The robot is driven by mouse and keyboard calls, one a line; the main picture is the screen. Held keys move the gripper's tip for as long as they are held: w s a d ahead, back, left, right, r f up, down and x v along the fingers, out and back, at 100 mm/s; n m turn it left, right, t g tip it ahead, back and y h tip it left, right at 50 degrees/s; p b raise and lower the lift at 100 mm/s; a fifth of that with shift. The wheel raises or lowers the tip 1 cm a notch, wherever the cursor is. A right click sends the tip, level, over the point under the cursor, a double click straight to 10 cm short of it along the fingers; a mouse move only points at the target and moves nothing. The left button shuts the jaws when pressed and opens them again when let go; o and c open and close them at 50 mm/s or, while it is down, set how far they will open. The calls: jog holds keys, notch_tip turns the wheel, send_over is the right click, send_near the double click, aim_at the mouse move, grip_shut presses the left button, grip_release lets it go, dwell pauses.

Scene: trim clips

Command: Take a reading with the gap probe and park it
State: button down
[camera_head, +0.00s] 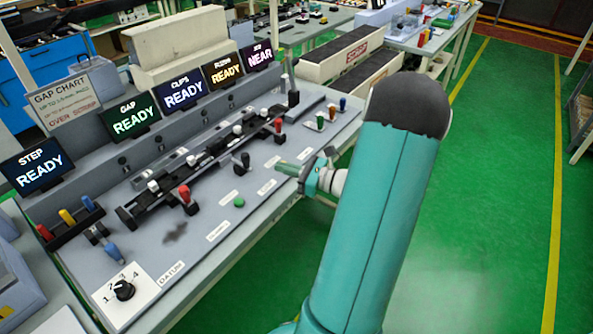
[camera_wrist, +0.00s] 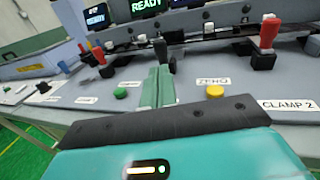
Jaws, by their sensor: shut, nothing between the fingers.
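My gripper (camera_head: 284,168) is over the front right part of the grey bench, with its green fingers together and empty. In the wrist view the shut fingers (camera_wrist: 158,88) point at the bench, between a green button (camera_wrist: 121,94) and a yellow button (camera_wrist: 215,91) by a ZERO label. At the bench's left end a dark rack (camera_head: 75,225) holds red, yellow and blue handles. A blue-handled tool (camera_head: 112,251) sits beside it. I cannot tell which of these is the gap probe. The GAP screen (camera_head: 131,119) reads READY.
A trim rail with red clamp handles (camera_head: 184,195) runs along the bench; another red handle (camera_head: 278,125) stands further right. A numbered dial (camera_head: 124,290) is at the near left corner. A gap chart (camera_head: 64,101) stands behind. Green floor to the right is open.

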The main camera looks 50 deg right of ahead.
aim_at(248, 153)
jog(key=x, duration=0.8)
jog(key=x, duration=0.1)
jog(key=d+x, duration=0.1)
jog(key=x, duration=0.1)
jog(key=shift+w+a, duration=0.15)
jog(key=shift+w, duration=0.3)
jog(key=shift+w+r, duration=0.1)
jog(key=shift+w, duration=0.05)
